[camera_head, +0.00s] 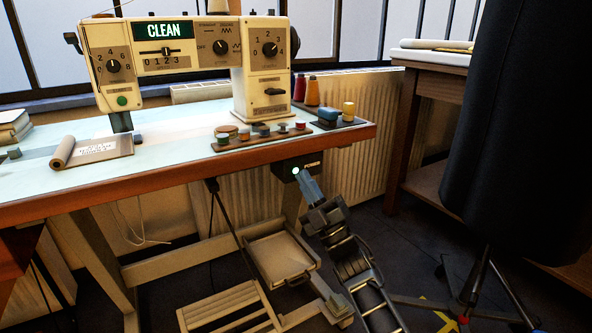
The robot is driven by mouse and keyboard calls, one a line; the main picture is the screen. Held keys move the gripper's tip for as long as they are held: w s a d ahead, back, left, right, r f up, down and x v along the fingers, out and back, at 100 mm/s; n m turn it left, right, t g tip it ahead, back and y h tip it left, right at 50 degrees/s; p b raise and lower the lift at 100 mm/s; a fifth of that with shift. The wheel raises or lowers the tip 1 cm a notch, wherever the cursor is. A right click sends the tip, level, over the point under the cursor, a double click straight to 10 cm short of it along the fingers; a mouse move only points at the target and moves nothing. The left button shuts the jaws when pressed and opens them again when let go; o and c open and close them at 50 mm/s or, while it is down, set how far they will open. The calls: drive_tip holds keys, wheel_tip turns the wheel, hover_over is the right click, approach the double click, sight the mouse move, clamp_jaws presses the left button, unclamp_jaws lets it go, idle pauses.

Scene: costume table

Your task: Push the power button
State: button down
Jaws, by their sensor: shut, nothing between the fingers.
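The sewing machine (200,60) stands on the table, with a green display reading "CLEAN". A dark power box (283,171) hangs under the table's front edge, with partly hidden lettering. A bright, pale-lit round button (295,171) shows on its front. My gripper (301,175) is shut and empty, with its tips right at the button's lower right. Whether the tips touch the button I cannot tell. A green round button (122,100) is on the machine's lower left.
The wooden table edge (180,169) runs just above my gripper. Thread spools and bobbins (262,131) lie on the table. A foot pedal (281,257) and slatted treadle (228,308) are below. A dark dress form (520,130) stands at right.

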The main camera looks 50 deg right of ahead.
drive_tip(key=s+a+p, duration=0.1)
drive_tip(key=s+p, duration=0.1)
drive_tip(key=s, duration=0.3)
drive_tip(key=shift+s+a, duration=0.35)
drive_tip(key=shift+s, duration=0.05)
